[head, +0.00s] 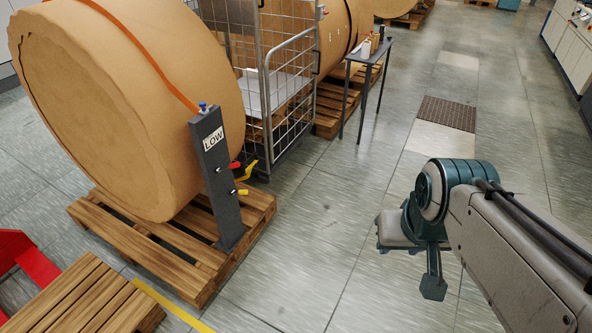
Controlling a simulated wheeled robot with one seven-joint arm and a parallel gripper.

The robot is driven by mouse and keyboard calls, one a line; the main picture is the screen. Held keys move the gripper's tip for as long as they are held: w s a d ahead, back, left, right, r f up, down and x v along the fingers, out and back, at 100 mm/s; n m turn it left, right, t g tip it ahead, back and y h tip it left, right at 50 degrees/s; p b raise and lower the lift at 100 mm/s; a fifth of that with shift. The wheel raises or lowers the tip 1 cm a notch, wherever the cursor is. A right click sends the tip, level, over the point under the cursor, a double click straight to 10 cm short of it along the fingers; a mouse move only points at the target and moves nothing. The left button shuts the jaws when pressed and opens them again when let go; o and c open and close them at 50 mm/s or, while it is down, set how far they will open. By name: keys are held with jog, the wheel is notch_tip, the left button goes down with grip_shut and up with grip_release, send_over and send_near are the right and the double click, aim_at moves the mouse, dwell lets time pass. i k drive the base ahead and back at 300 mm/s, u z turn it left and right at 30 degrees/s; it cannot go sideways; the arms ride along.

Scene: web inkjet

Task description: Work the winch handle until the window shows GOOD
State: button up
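A dark grey winch post (218,185) stands on a wooden pallet beside a big brown paper roll (130,110). Its white window (213,139) reads LOW. An orange strap (150,55) runs over the roll down to the top of the post, where a small blue knob (203,106) sits. A red handle (234,166) and a yellow handle (247,171) stick out to the right on the post's side, with another small yellow piece (242,192) below. My gripper (432,287) hangs over open floor to the right, well apart from the post; its finger opening is not clear.
A wire cage trolley (292,85) stands right behind the post. A small table (367,62) with bottles is further back. A wooden pallet (85,300) and a red object (35,262) are at front left. The floor between post and arm is clear.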

aim_at(236, 165)
jog(key=z, duration=0.15)
jog(key=i, duration=1.35)
jog(key=u, duration=1.6)
jog(key=i, duration=0.6)
jog(key=u, duration=0.7)
